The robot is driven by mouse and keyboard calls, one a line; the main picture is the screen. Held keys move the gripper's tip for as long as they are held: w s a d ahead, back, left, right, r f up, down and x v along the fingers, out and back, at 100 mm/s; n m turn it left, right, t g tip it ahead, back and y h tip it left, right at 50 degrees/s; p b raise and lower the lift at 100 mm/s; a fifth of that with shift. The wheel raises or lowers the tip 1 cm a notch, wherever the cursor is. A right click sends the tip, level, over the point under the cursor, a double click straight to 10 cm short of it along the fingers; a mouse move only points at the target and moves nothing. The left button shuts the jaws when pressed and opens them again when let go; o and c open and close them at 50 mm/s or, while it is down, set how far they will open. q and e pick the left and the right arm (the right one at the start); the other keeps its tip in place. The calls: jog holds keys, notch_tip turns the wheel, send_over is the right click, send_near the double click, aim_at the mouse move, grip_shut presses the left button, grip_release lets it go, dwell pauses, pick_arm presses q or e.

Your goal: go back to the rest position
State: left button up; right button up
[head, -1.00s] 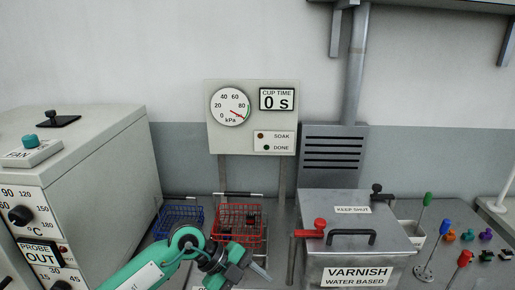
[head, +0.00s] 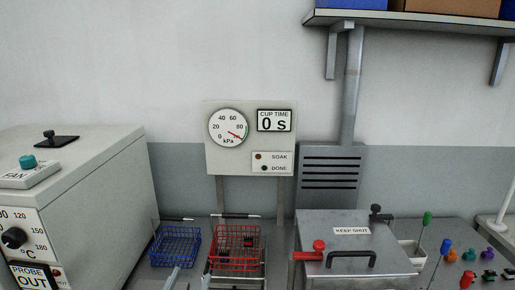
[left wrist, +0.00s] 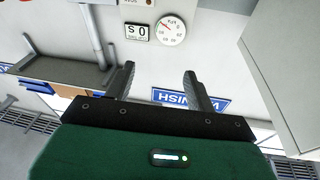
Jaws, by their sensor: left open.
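My left gripper (head: 192,268) shows only as two grey fingertips at the bottom edge of the head view, in front of the blue wire basket (head: 176,245) and the red wire basket (head: 235,247). In the left wrist view the left gripper (left wrist: 159,70) has its two dark fingers spread apart, with nothing between them. It appears clear of the baskets. The rest of the left arm is out of the head view. My right gripper is in neither view.
The oven-like cabinet (head: 85,190) stands at left. The gauge panel (head: 251,160) is behind the baskets. Several coloured connectors lie at far right. A shelf (head: 410,20) hangs above.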

pick_arm(q)
jog(key=s+a+f+n+g+y, duration=0.1)
jog(key=s+a+f+g+y, duration=0.1)
jog(key=s+a+f+g, duration=0.45)
jog(key=s+a+f+n+g+y, duration=0.1)
jog(key=s+f+n+g+y, duration=0.15)
jog(key=f, duration=0.65)
jog(key=s+f+m+g+h, duration=0.1)
jog(key=s+f+g, duration=0.3)
jog(key=s, duration=0.4)
jog(key=s+f+m+g, duration=0.1)
jog(key=s+f+g, duration=0.25)
jog(key=s, duration=0.55)
notch_tip(320, 180, down, 33)
jog(key=g, duration=0.1)
jog(key=s+a+f, duration=0.2)
jog(key=s+f, duration=0.7)
jog(key=s+a+f+g, duration=0.1)
jog(key=s+a+f, duration=0.1)
jog(key=s+f, duration=0.7)
jog(key=shift+s+m, duration=0.35)
jog(key=shift+s, duration=0.25)
jog(key=shift+f, duration=0.1)
